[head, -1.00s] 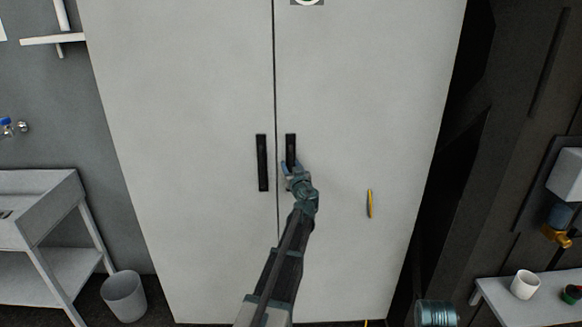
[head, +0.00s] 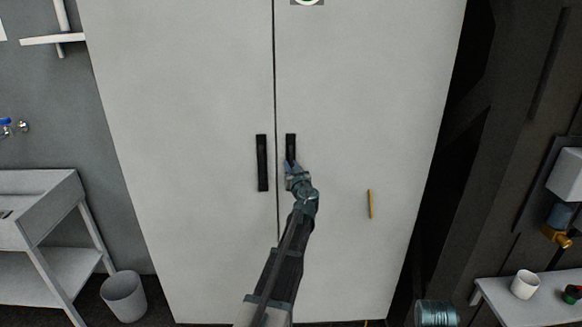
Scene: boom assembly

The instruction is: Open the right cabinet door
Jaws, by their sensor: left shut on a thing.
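The right cabinet door (head: 365,110) is a tall light grey panel, closed flush beside the left door (head: 185,110) with a thin dark seam between them. Its black vertical handle (head: 291,145) is near the seam; the lower part is hidden behind my left gripper (head: 290,168). My left gripper is shut on this handle, its arm reaching up from the bottom of the view. The left door's black handle (head: 262,163) is fully visible and untouched.
A thin yellow object (head: 370,204) shows at the right door's front. A grey bin (head: 124,297) and a grey bench (head: 40,215) stand at left. At right are a white cup (head: 525,284) on a low table (head: 510,312) and a dark wall.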

